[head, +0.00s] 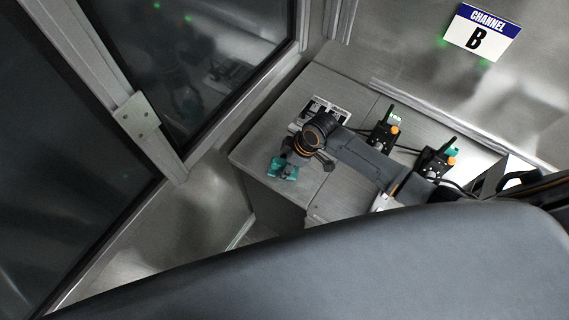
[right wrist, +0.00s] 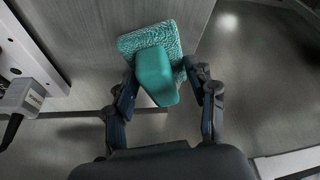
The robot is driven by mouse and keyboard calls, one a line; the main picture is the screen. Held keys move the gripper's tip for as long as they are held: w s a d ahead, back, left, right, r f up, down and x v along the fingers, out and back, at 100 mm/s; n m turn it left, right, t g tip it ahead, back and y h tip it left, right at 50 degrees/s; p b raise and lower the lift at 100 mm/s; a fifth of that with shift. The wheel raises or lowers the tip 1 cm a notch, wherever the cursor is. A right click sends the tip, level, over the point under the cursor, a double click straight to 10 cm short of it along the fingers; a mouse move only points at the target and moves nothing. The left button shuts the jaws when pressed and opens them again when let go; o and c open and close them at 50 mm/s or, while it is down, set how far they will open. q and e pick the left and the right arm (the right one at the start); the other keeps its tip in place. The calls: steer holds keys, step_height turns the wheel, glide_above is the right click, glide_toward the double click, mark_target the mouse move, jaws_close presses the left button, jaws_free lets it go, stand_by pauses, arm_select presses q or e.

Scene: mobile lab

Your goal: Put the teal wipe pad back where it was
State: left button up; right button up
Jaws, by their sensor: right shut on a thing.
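The teal wipe pad (right wrist: 128,42) has a fuzzy textured face and a smooth teal block-shaped grip (right wrist: 155,75) on top. In the head view, the wipe pad (head: 278,170) shows small beneath my right gripper (head: 297,163), near the left front part of the grey counter. In the right wrist view, the fingers of my right gripper (right wrist: 163,82) are on both sides of the block, shut on it. I cannot tell whether the pad touches the counter. My left gripper is not in view.
Dark glass panels (head: 190,60) stand left.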

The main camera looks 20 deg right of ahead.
steer(key=shift+f, duration=0.65)
steer(key=o, duration=1)
steer(key=shift+f, duration=0.1)
steer(key=b+v, duration=0.1)
steer(key=v, duration=1.1)
steer(key=shift+s, duration=0.15)
